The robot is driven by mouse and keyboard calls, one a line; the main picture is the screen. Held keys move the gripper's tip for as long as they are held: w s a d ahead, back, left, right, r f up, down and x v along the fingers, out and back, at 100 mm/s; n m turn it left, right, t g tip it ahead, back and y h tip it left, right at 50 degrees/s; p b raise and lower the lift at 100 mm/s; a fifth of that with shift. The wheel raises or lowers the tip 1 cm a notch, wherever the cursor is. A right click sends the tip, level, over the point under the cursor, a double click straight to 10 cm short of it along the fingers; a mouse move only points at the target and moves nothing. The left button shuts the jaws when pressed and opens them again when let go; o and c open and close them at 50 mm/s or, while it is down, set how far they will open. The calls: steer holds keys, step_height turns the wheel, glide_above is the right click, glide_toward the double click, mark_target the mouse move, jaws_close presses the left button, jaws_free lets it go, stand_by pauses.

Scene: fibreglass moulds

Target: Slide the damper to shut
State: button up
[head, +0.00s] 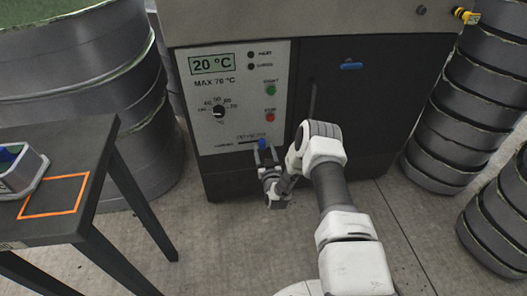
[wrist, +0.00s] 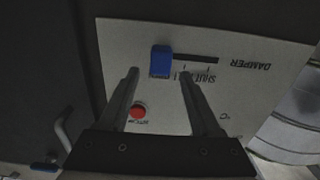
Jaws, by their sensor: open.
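The damper's blue knob (head: 262,143) sits low on the white control panel (head: 236,95). In the wrist view, the knob (wrist: 161,60) is at the left end of a dark horizontal slot (wrist: 197,59), with bare slot to its right. The picture there is turned over, so the SHUT and DAMPER lettering is upside down. My gripper (wrist: 159,73) is open, with a fingertip on each side of the knob and gaps between. I cannot tell how deep they reach. In the head view my gripper (head: 263,156) is just below the knob.
The oven's panel has a red button (head: 270,118), a green button (head: 271,90), a dial (head: 218,111) and a 20 °C display (head: 212,64). A dark table (head: 60,140) stands left. Stacked round moulds (head: 470,110) stand right. Some floor is clear.

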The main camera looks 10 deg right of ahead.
steer(key=shift+w, duration=0.85)
jaws_close()
stand_by(0.8)
